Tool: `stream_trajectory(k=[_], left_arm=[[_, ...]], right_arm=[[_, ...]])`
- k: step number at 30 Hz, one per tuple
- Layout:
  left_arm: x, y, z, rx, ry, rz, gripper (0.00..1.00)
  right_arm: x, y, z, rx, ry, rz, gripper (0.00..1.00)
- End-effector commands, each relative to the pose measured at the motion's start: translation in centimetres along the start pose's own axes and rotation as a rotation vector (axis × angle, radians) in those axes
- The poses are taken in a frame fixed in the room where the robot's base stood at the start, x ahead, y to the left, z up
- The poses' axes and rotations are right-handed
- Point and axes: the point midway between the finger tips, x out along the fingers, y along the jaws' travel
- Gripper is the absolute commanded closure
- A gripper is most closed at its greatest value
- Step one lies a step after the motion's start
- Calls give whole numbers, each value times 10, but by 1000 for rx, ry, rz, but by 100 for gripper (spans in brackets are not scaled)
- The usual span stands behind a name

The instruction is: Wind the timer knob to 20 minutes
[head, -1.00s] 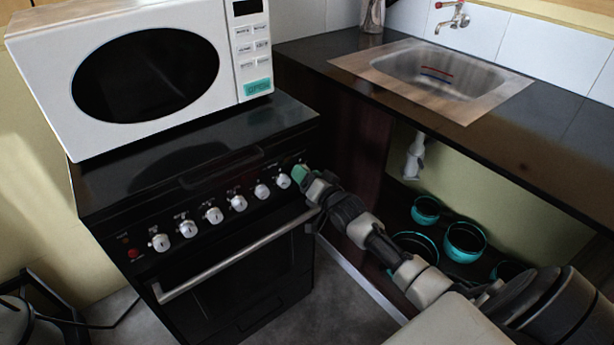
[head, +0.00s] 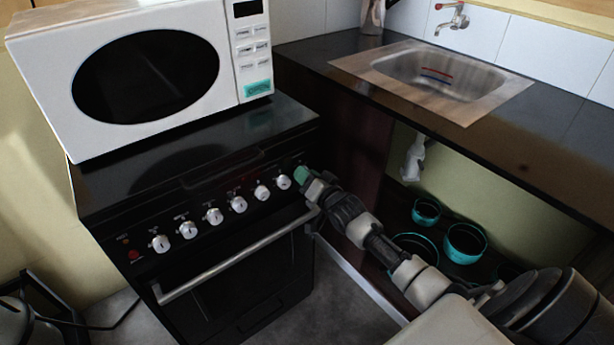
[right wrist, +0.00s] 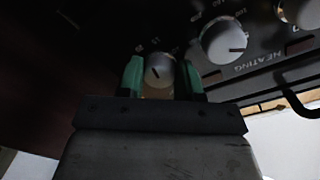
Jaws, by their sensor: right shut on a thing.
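The timer knob (right wrist: 159,71) is a round silver knob with a dark pointer line, at the end of the row on the black stove's control panel. My right gripper (right wrist: 160,78) has its green fingertips on both sides of this knob, shut on it. In the head view my right gripper (head: 301,175) reaches the right end of the knob row and hides the knob. The scale numbers around it are too dark and small to read surely. My left gripper does not show clearly in the head view.
Several other silver knobs (head: 213,215) run along the panel above the oven handle (head: 235,257). A white microwave (head: 240,80) stands on the stove (head: 285,117). At right is a dark counter with a sink (head: 440,75), and teal pots (head: 465,242) sit below.

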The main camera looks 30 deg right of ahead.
Motion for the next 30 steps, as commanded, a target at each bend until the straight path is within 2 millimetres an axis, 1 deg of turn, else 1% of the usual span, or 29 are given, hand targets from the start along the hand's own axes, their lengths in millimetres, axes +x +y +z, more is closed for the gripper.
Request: stream_trajectory(k=[25,26,30], left_arm=[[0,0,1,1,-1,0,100],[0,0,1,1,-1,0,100],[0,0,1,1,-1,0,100]], right_arm=[[0,0,0,0,-1,1,88],[0,0,0,0,-1,1,63],[0,0,0,0,-1,1,42]])
